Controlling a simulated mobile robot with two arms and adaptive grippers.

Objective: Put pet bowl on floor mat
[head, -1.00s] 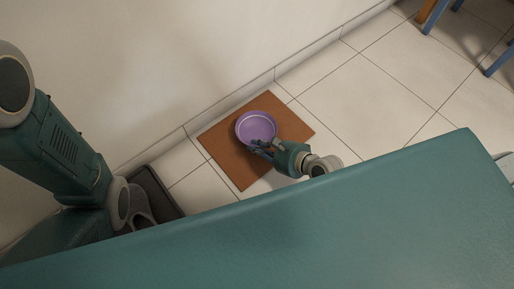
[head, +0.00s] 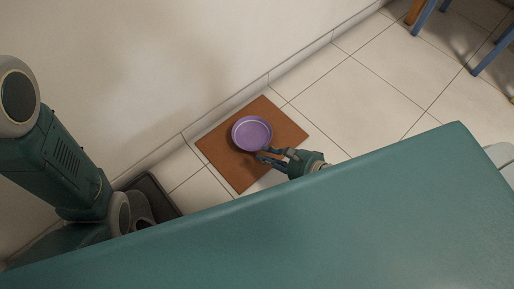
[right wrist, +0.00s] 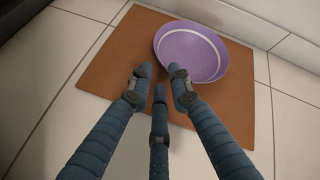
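The purple pet bowl (head: 251,133) sits upright on the brown floor mat (head: 233,173), near the mat's middle toward the wall. In the right wrist view the bowl (right wrist: 192,52) rests on the mat (right wrist: 110,68), with a pale ring on its inside. My right gripper (head: 267,156) is just in front of the bowl. In the right wrist view its fingers (right wrist: 160,72) are spread with nothing between them, and one fingertip overlaps the bowl's near rim in the picture. I cannot tell if it touches. My left arm shows at the left, but its gripper is not visible.
A dark tray (head: 155,191) lies on the tiled floor against the wall, left of the mat. Blue chair or table legs (head: 430,15) stand at the top right. The tiles (head: 360,100) right of the mat are clear.

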